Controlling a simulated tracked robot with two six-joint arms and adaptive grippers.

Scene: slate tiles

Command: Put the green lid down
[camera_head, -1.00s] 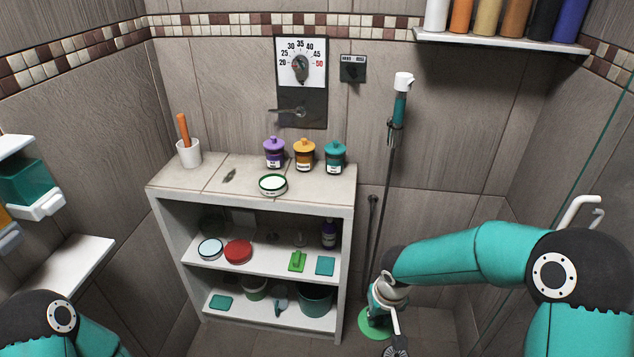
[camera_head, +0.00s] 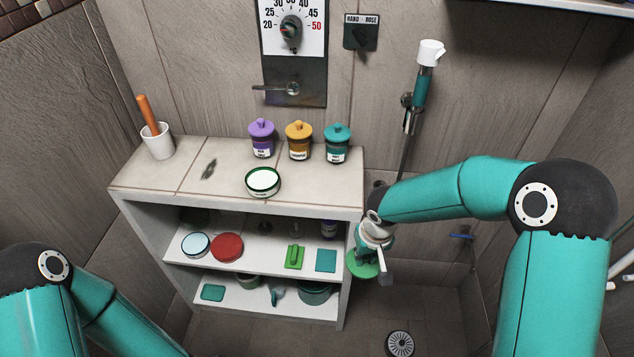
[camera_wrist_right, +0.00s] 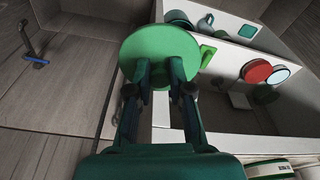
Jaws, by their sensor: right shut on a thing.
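The green lid (camera_head: 358,265) is a flat round disc beside the right end of the shelf unit. My right gripper (camera_head: 368,252) is shut on it. In the right wrist view the lid (camera_wrist_right: 160,48) sits across the tips of both fingers (camera_wrist_right: 161,72), clear of the shelves in that picture. A round tub with a green rim and white top (camera_head: 263,182) stands on the tiled top of the shelf unit (camera_head: 210,192). My left arm shows at lower left, but its gripper is out of view.
Purple (camera_head: 262,140), orange (camera_head: 299,141) and teal (camera_head: 337,144) jars stand at the back of the top. A white cup (camera_head: 157,142) is at left. The shelves below hold a red disc (camera_head: 227,247) and a green block (camera_head: 294,257). The top's front right is bare.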

